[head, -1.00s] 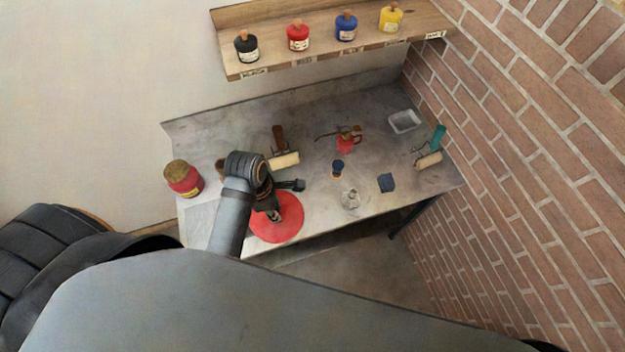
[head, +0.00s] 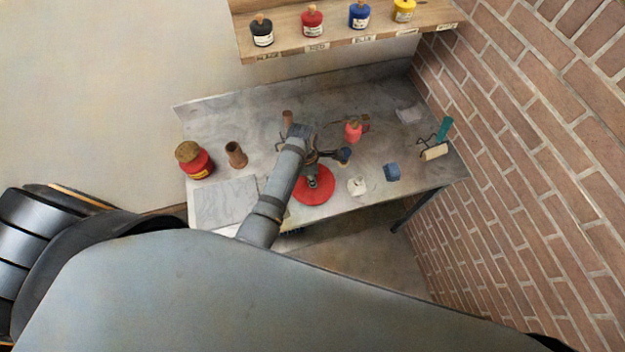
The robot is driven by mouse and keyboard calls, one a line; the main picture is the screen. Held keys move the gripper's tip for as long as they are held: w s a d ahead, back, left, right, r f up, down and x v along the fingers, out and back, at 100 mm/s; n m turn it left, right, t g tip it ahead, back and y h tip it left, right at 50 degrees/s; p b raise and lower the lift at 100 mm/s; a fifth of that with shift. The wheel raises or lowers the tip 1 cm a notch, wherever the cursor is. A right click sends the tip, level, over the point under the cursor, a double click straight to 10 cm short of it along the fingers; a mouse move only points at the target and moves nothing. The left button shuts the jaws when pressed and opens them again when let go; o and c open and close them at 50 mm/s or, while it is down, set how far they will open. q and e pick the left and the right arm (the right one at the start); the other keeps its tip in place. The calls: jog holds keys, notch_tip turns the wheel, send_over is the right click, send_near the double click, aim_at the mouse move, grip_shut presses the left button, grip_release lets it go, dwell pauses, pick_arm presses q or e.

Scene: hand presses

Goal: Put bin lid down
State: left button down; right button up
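The bin lid is a flat red disc (head: 325,195) over the front part of the grey bench, near its middle. My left arm comes up from the lower left and ends over the disc. My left gripper (head: 312,180) is at the disc's centre and seems shut on it; its fingertips are small and the grip point is partly hidden. I cannot tell whether the disc touches the bench top. No separate bin can be made out. My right gripper is not in view.
Around the disc on the bench (head: 230,115) are a white crumpled item (head: 357,186), a blue block (head: 392,172), a red can (head: 353,132) and a brown cylinder (head: 236,154). A grey slab (head: 225,203) lies left. A brick wall (head: 530,170) bounds the right.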

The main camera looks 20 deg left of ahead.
pick_arm(q)
notch_tip(320, 180, down, 3)
jog(key=shift+w+r, duration=0.1)
jog(key=shift+w, duration=0.05)
jog(key=shift+f, duration=0.25)
jog(key=c, duration=1.1)
grip_release()
jog(key=shift+f, duration=0.1)
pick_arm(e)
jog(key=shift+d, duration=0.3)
pick_arm(q)
jog(key=shift+r, duration=0.25)
jog(key=r, duration=0.4)
jog(key=a+r, duration=0.1)
jog(key=r, duration=0.6)
jog(key=shift+s+a+r, duration=0.15)
jog(key=shift+s+r, duration=0.15)
jog(key=shift+r, duration=0.05)
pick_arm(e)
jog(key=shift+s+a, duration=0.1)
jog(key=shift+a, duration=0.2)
